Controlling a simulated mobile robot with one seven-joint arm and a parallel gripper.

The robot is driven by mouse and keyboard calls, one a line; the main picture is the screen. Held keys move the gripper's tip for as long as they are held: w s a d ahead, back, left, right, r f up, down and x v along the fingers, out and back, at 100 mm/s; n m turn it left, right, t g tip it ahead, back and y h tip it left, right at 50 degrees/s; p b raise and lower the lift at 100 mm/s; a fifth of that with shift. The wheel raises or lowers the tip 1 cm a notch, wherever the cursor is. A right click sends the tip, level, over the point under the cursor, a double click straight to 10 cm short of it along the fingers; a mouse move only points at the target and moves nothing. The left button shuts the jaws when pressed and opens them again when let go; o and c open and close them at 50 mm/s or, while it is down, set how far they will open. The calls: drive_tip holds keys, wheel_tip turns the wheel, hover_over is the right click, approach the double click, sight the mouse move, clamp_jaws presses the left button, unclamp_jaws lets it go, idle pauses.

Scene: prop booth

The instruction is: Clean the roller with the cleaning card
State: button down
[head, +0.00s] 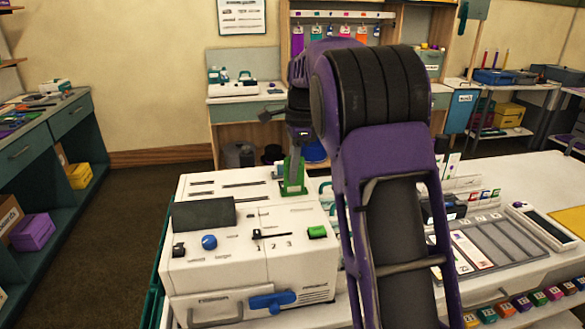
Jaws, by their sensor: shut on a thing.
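A white machine (240,222) stands on the left end of the white counter, with its top facing up. It has a dark panel (204,213), a blue knob (209,242), a slider marked 1, 2, 3, a green button (317,232) and a blue handle (272,301) on its front. My gripper (294,178) points down at the back of the machine's top and is shut on a green piece (292,190) there. I cannot tell whether this green piece is the cleaning card. I cannot make out the roller. My arm hides the area right of the machine.
A grey slotted tray (492,245) and a dark-screened tablet (550,226) lie on the counter at right. Small colored blocks line the counter's front. A teal shelf (45,135) stands at left, a back desk (240,98) behind. The floor between them is open.

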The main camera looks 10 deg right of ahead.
drive_tip(key=shift+f+b, duration=0.55)
drive_tip(key=shift+f, duration=0.85)
drive_tip(key=c, duration=1)
unclamp_jaws()
drive_tip(key=shift+o, duration=0.2)
drive_tip(key=shift+r, duration=0.1)
wheel_tip(320, 180, up, 17)
drive_tip(key=d+p, duration=0.2)
drive_tip(key=p, duration=0.1)
